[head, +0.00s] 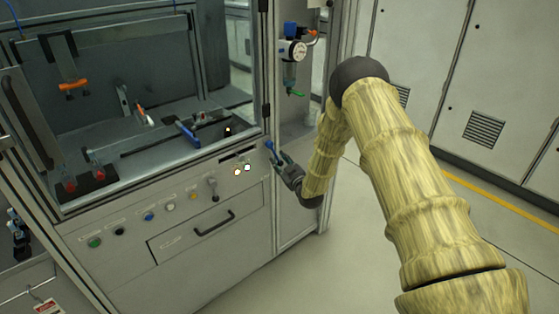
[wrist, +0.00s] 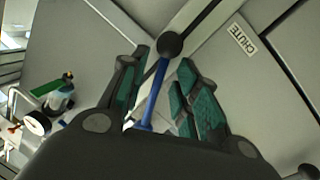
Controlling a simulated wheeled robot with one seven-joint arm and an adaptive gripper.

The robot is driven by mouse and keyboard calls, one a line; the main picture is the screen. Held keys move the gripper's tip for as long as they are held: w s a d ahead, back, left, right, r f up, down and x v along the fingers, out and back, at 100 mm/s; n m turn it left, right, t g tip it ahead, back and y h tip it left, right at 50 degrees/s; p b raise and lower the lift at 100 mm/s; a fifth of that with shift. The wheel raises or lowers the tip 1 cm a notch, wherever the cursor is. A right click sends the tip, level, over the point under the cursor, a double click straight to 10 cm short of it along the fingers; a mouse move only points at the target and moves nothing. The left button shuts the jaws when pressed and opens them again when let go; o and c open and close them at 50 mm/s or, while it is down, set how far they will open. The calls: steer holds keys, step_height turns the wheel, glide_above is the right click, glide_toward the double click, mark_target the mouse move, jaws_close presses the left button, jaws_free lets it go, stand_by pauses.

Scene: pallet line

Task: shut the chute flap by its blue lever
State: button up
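The blue lever (wrist: 155,90) shows in the wrist view as a thin blue rod running up to a dark round knob (wrist: 170,45). The rod lies between the two teal-padded fingers of my gripper (wrist: 163,85), which are apart with gaps beside the rod. In the head view my gripper (head: 278,160) is at the right front corner of the machine, with the blue lever (head: 269,146) at its fingertips. A CHUTE label (wrist: 243,39) is on the pale panel beside the knob. I cannot make out the flap's position; my gripper hides part of that area.
A pressure gauge (head: 298,50) with a filter unit hangs on the post above my gripper. A drawer handle (head: 214,223) and several buttons are on the front panel to the left. Grey cabinets (head: 490,90) stand behind; the floor on the right is clear.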

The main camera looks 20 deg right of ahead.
steer(key=shift+w+a, duration=0.1)
steer(key=shift+w, duration=0.45)
jaws_close()
steer(key=shift+s, duration=0.1)
steer(key=shift+a+f, duration=0.1)
steer(key=shift+f, duration=0.05)
